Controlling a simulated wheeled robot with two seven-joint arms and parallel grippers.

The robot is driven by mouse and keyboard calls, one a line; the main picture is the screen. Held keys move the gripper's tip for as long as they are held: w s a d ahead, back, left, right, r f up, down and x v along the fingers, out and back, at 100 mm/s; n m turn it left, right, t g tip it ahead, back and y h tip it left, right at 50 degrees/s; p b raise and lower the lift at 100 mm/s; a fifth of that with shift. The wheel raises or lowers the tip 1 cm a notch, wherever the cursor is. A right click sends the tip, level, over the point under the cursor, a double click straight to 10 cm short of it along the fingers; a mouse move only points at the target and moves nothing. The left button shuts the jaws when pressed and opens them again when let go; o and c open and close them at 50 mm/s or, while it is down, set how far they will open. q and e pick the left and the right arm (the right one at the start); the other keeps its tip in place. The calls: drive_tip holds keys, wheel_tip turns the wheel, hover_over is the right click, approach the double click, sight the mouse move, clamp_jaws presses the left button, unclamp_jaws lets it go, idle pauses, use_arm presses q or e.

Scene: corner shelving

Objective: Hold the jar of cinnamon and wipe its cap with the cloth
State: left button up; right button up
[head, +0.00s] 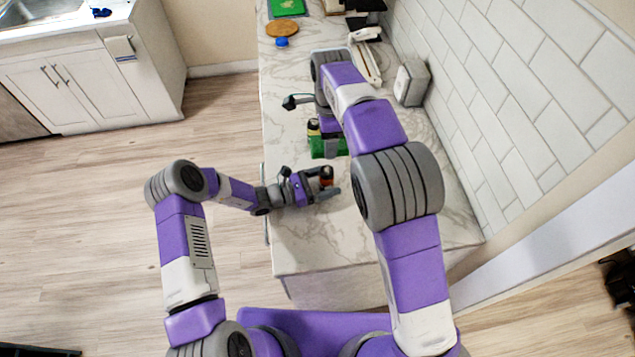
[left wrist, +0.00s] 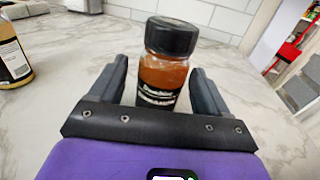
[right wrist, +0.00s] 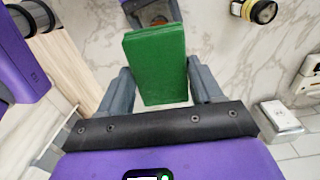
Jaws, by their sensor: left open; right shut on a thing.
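The jar of cinnamon (left wrist: 163,75), with a black cap and reddish-brown contents, stands upright on the counter. It also shows in the head view (head: 326,174). My left gripper (head: 328,184) is open, with its fingers on either side of the jar; gaps show between fingers and glass in the left wrist view. The green cloth (right wrist: 156,62) is a flat block held between the fingers of my right gripper (right wrist: 162,88). In the head view the cloth (head: 318,147) is just beyond the jar, with my right arm partly covering that area.
A second jar (head: 313,127) stands beyond the cloth; it also shows in the left wrist view (left wrist: 13,48). A grey box (head: 411,82) stands by the tiled wall. A round wooden board (head: 282,29) lies at the far end. The counter's near end is clear.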

use_arm(q)
drive_tip(key=shift+d, duration=0.1)
drive_tip(key=c, duration=1.1)
drive_tip(key=o, duration=1)
drive_tip(key=c, duration=1)
